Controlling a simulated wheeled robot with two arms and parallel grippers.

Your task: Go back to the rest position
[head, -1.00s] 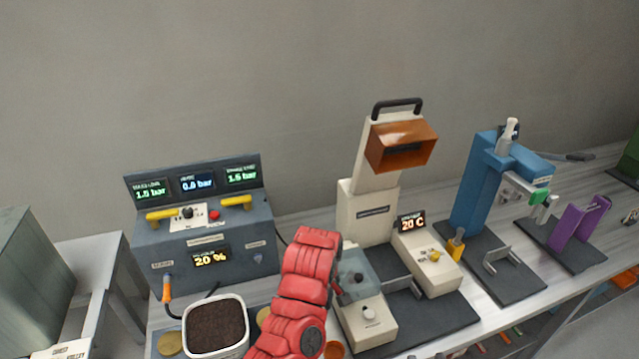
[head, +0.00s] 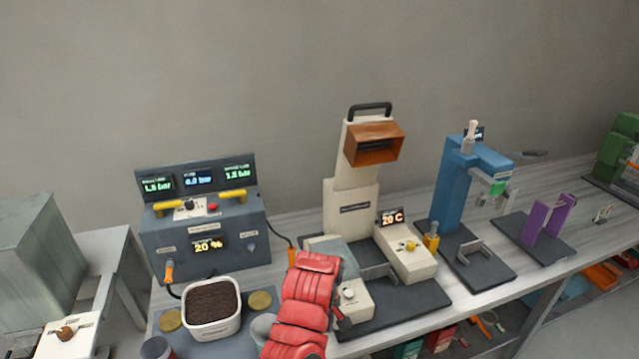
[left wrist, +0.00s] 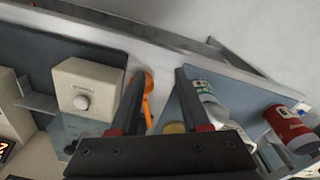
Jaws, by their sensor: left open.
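My left gripper (left wrist: 158,82) shows in the left wrist view with its two dark fingers apart. No object is seen held between them. An orange scoop-like item (left wrist: 149,108) shows in the gap, beyond the fingers; I cannot tell how far. In the head view one red arm of mine (head: 305,305) rises from the bottom middle, in front of the cream elevator machine (head: 350,210). Its gripper is not clearly visible there. My right gripper is not identifiable in either view.
A grey console (head: 205,230) and a white tub of dark granules (head: 212,308) stand left of the arm. A blue press (head: 455,195) and purple holder (head: 550,215) stand to the right. A red can (left wrist: 290,128) shows in the left wrist view. The air above the bench is clear.

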